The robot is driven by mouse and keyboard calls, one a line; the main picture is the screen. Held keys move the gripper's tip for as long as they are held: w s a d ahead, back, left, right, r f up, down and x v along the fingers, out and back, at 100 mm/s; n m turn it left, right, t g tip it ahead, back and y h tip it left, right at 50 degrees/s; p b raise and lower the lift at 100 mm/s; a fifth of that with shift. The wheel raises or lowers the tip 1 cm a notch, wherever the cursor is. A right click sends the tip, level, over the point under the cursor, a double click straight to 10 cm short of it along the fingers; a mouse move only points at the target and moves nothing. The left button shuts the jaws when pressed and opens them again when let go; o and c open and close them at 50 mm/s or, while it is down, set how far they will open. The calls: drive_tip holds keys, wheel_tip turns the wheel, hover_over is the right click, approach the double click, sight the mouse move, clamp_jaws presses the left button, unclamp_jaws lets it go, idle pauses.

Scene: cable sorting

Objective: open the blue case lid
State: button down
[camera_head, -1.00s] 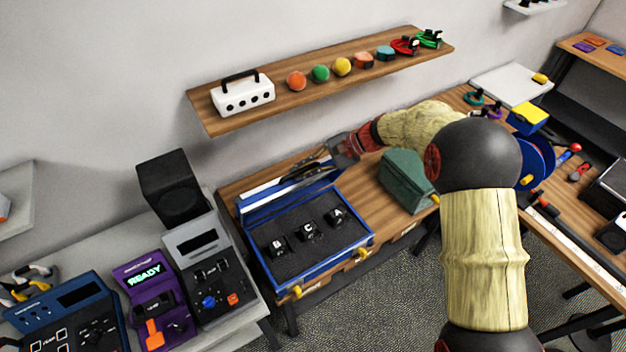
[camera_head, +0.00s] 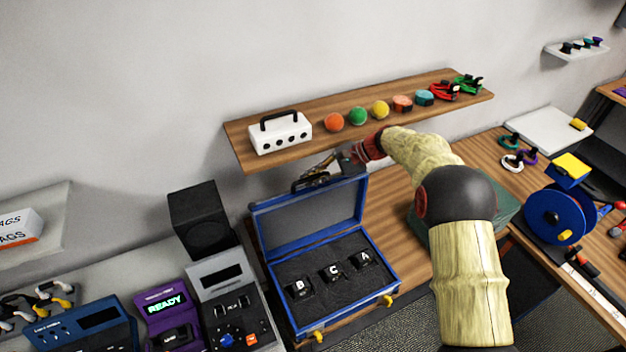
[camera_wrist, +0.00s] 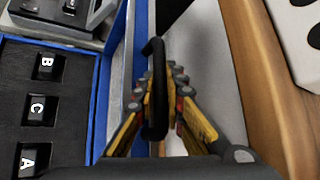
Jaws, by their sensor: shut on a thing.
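The blue case (camera_head: 392,272) stands on the wooden bench with its lid (camera_head: 312,219) raised steeply at the back. Inside, dark foam holds three black blocks marked B (camera_head: 299,288), C (camera_head: 331,272) and A (camera_head: 362,259). My gripper (camera_head: 316,178) is at the lid's top edge. In the wrist view my gripper (camera_wrist: 160,95) has its yellow-padded fingers closed around a black handle (camera_wrist: 157,60) on the lid. The lid's blue edge and the blocks show at the left of the wrist view. Two yellow latches (camera_head: 387,300) hang on the case front.
A wooden wall shelf (camera_head: 240,142) with a white box (camera_head: 281,135) and coloured balls is just above and behind my gripper. A black speaker (camera_head: 201,219) and a purple READY device (camera_head: 166,312) stand left. A green case (camera_head: 508,204) is right, partly behind my arm.

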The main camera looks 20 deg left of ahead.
drive_tip(key=c, duration=1.8)
unclamp_jaws()
drive_tip(key=shift+c, duration=0.2)
drive_tip(key=v, duration=1.2)
